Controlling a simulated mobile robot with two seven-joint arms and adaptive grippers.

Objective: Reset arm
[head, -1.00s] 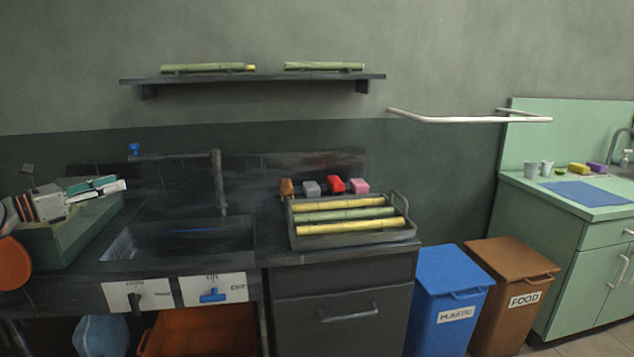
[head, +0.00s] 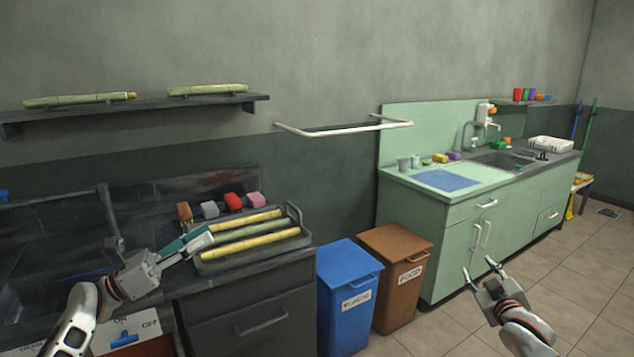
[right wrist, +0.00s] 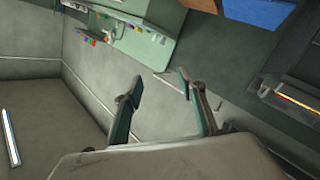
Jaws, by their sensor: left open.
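My left gripper (head: 202,237) is at the left side of the head view, pointing right, open and empty. It overlaps the left edge of the grey tray in the picture; I cannot tell whether it touches it.
A grey tray (head: 305,232) of sugarcane stalks (head: 250,230) sits on the dark counter. A blue bin (head: 345,300) and a brown bin (head: 400,285) stand beside it. A green sink cabinet (head: 450,235) is at right. Floor tiles (head: 570,270) there are open.

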